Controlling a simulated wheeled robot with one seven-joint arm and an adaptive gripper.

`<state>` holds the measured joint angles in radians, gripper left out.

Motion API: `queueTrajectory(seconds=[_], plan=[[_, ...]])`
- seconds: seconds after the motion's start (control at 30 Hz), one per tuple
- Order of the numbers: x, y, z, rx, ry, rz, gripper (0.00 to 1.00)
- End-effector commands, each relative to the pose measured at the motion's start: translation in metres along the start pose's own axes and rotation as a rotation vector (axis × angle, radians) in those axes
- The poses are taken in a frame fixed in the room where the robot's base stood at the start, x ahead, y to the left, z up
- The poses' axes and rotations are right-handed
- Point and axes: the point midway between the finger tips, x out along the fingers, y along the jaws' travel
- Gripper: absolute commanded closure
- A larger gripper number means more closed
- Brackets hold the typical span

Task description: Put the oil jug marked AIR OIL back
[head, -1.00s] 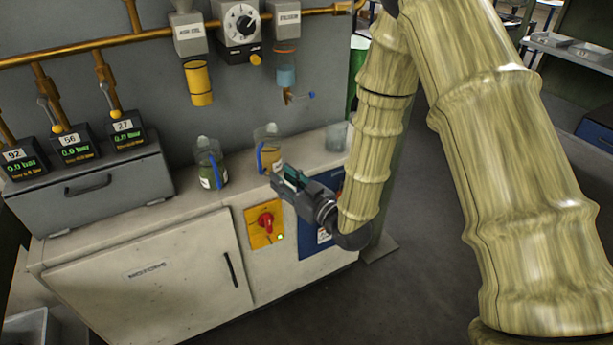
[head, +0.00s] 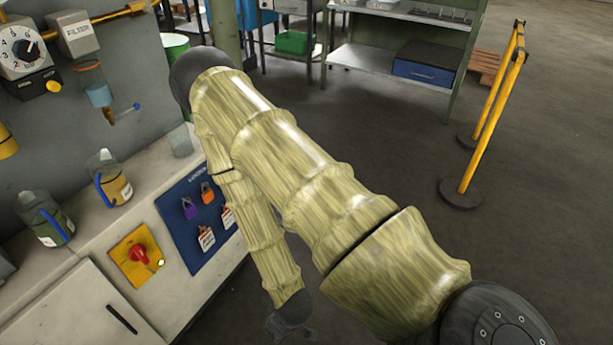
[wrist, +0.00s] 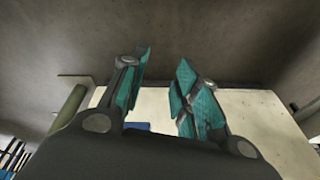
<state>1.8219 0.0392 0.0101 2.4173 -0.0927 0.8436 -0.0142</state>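Two clear jugs with blue handles stand upright on the cabinet top in the head view. The nearer jug (head: 46,222) holds dark greenish oil, and the farther jug (head: 110,180) holds amber oil. Both have pale labels too small to read, so I cannot tell which is marked AIR OIL. My gripper (wrist: 158,82) is open in the wrist view, its teal-padded fingers apart with nothing between them. In the head view it is a dim, partly hidden shape at the bottom, below and right of the jugs and well apart from them.
A clear beaker (head: 180,140) stands at the cabinet top's far end. The cabinet front has a red switch on a yellow plate (head: 137,255) and a blue padlock board (head: 196,213). Open floor lies right, with a yellow barrier (head: 490,110) and shelving (head: 400,60) beyond.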

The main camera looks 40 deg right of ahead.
Motion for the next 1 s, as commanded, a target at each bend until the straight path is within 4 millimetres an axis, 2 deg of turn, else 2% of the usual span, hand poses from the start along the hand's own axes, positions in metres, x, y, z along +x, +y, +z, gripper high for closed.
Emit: queueTrajectory(seconds=[0.03, 0.1, 0.2, 0.27, 1.0], plan=[[0.000, 0.006, 0.028, 0.023, -0.072, 0.020, 0.69], [-0.002, 0.011, 0.058, 0.051, -0.150, 0.043, 0.69], [-0.006, 0.014, 0.083, 0.076, -0.220, 0.064, 0.69], [-0.007, 0.015, 0.091, 0.084, -0.242, 0.070, 0.69], [-0.007, 0.016, 0.094, 0.086, -0.249, 0.072, 0.69]])
